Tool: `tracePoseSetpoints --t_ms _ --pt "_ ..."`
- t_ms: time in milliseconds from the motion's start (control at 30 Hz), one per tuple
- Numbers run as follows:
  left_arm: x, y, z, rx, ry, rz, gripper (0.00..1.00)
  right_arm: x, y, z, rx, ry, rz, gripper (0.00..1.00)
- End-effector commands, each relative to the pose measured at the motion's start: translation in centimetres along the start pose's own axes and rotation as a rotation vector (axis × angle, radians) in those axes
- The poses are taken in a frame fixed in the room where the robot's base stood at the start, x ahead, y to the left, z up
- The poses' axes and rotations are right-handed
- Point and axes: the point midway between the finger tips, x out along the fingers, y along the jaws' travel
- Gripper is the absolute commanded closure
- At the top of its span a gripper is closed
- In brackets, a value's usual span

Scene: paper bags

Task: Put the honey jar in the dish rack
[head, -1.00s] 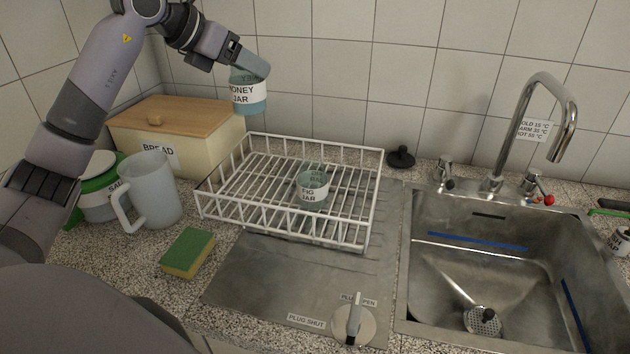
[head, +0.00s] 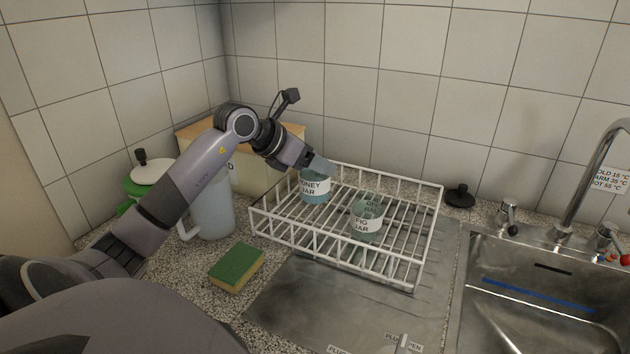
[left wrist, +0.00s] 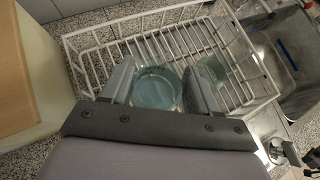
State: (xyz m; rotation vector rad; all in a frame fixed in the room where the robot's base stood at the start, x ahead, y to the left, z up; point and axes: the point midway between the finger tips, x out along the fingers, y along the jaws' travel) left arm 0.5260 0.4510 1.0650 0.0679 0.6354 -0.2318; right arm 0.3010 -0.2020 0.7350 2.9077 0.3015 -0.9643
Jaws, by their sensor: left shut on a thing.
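The honey jar (head: 315,188) is a blue-green glass jar with a white label. It is upright inside the back left part of the white wire dish rack (head: 345,257); whether its base touches the rack floor I cannot tell. My left gripper (head: 322,166) is shut on the jar at its top. In the left wrist view the honey jar (left wrist: 157,88) sits between the two fingers of my left gripper (left wrist: 155,84), with the rack (left wrist: 84,62) around it. My right gripper is not in view.
The fig jar (head: 367,217) stands in the rack, right of the honey jar. The sink (head: 530,300) and a black plug (head: 460,196) are right.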

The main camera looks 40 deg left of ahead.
Motion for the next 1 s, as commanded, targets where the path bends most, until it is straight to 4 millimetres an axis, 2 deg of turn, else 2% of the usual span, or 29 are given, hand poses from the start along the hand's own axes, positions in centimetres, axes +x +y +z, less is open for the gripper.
tracePoseSetpoints --t_ms 167,433,800,833,900,1000 --pt "0.7 0.0 -0.8 0.000 -0.003 0.000 0.75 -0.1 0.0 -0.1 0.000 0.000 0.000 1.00" --pt "2.8 0.0 -3.8 -0.003 -0.001 -0.001 0.75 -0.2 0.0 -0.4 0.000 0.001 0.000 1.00" --pt "3.2 0.1 -4.3 0.001 -0.002 0.001 0.75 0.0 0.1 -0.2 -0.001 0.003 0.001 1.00" --pt "3.2 0.1 -4.4 0.001 0.000 0.001 0.37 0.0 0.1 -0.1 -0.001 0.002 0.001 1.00" --pt "3.2 0.1 -4.3 0.000 0.000 0.000 0.14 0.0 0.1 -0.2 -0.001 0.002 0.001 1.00" --pt "3.2 0.0 -4.3 0.000 0.000 0.000 0.14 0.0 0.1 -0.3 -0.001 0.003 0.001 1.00"
